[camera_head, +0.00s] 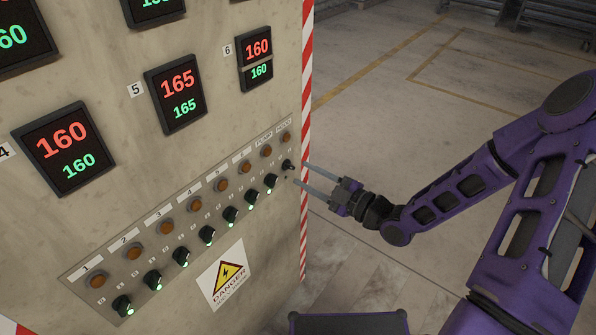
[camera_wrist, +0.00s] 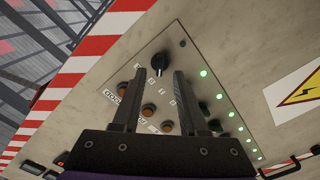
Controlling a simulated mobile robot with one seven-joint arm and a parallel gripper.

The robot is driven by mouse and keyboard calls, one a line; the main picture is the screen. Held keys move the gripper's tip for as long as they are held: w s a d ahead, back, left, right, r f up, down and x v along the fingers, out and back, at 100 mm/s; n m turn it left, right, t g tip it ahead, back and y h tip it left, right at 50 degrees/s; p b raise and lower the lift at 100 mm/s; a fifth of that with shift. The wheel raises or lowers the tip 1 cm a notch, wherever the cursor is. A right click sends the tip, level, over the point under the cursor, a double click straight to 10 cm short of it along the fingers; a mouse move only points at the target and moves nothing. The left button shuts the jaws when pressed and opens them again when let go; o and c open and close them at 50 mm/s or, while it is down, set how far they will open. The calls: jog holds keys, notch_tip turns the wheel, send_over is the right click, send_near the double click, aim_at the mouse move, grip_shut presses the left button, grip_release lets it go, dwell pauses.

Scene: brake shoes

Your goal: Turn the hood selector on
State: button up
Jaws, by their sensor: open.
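The hood selector (camera_head: 287,164) is the black knob at the far right end of the panel's lower row, under the HOOD label. No green light shows beside it, while the other selectors have lit ones. In the wrist view the hood selector (camera_wrist: 160,61) lies just beyond and between the fingertips. My gripper (camera_head: 301,174) is open and empty, its two fingers pointing at the panel near this knob. My gripper also shows in the wrist view (camera_wrist: 160,71). Whether the fingertips touch the panel or the knob cannot be told.
The other black selectors (camera_head: 207,235) run down to the left, below a row of orange lamps (camera_head: 221,185). Red and green number displays (camera_head: 175,95) are above. A yellow danger sign (camera_head: 228,275) is below. The cabinet's striped edge (camera_head: 305,100) is close; open floor lies right.

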aim_at(293, 168)
jog(key=shift+x, duration=1.65)
grip_shut()
